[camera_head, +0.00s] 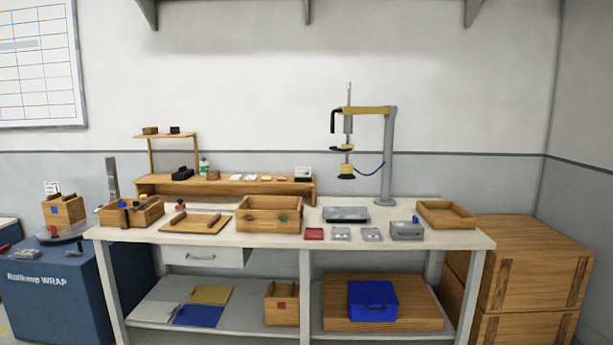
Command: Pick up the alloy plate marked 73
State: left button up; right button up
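No marking 73 can be read anywhere at this distance, so I cannot tell which piece is the alloy plate. Two small light grey pieces, a left one (341,234) and a right one (371,235), lie side by side near the front edge of the workbench (455,239). A red piece (314,234) lies left of them and a grey metal box (407,232) right of them. A flat dark grey tray (346,215) lies behind them. Neither of my grippers shows in the head view.
A wooden crate (269,227) stands mid-bench, with a shallow wooden tray (447,224) at the right end. A post with a hanging tool (388,155) rises behind. A blue case (372,300) sits on the lower shelf. Large wooden crates (535,260) stand right of the bench.

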aim_at(338, 232)
jog(key=i+l, duration=0.2)
jog(key=i, duration=0.2)
jog(key=i+l, duration=0.25)
jog(key=i, duration=0.2)
jog(key=i+l, duration=0.2)
jog(key=i, duration=0.2)
jog(key=i+l, duration=0.25)
jog(key=i, duration=0.15)
